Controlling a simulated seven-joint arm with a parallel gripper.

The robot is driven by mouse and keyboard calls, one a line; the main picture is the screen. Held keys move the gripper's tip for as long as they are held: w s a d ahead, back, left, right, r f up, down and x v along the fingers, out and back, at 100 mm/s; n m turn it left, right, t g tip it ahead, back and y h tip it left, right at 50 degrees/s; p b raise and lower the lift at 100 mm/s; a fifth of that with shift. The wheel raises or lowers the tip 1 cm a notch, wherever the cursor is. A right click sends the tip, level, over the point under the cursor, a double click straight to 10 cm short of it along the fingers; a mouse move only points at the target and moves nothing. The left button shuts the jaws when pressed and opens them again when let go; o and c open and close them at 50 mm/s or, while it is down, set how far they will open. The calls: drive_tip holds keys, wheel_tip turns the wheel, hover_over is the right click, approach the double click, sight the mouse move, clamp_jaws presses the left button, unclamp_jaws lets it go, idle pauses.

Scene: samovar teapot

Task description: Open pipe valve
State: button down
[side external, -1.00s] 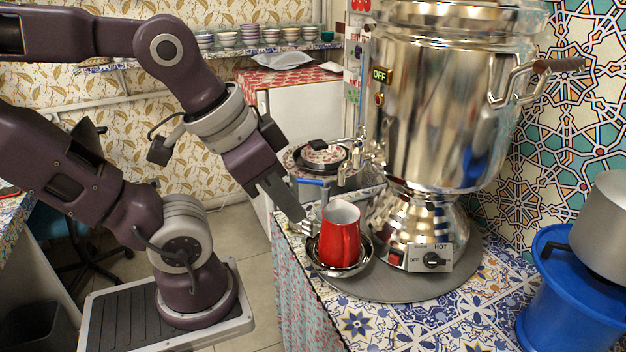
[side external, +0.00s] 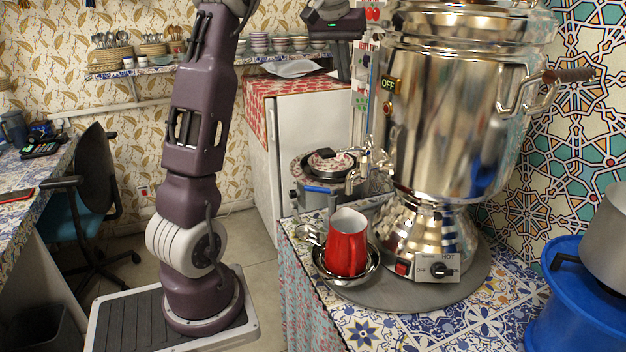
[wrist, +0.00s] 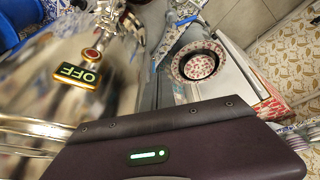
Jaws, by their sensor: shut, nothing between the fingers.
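The metal pipe valve (side external: 366,162), a tap with small fittings, sticks out from the left side of the silver samovar (side external: 455,120). Its exact handle position is too small to tell. In the wrist view the tap (wrist: 112,18) shows at the top, partly cut by the frame edge. My gripper (side external: 344,78) is at the top of the side view, above and slightly left of the tap and apart from it. Its fingers point down and are shut and empty. A red cup (side external: 347,248) stands in a metal bowl (side external: 350,281) below the tap.
An OFF sign (side external: 390,84) and a red button are on the samovar's left side. A shelf of bowls (side external: 275,56) and a white cabinet (side external: 305,125) stand behind. A pot (side external: 322,196) sits beyond the counter's left edge. A blue container (side external: 568,300) is at right.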

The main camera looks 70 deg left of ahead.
drive_tip(key=s+a+f+n+g, duration=0.1)
drive_tip(key=a+f, duration=0.2)
drive_tip(key=a, duration=0.5)
drive_tip(key=a+f+n, duration=0.1)
drive_tip(key=a+f, duration=0.3)
drive_tip(key=a, duration=0.3)
hover_over(320, 190)
drive_tip(key=a, duration=0.4)
wheel_tip(320, 190, down, 19)
wheel_tip(320, 190, down, 10)
drive_tip(key=shift+s+d+r+y, duration=0.25)
drive_tip(key=shift+s+d+y, duration=0.05)
drive_tip(key=shift+s+y, duration=0.15)
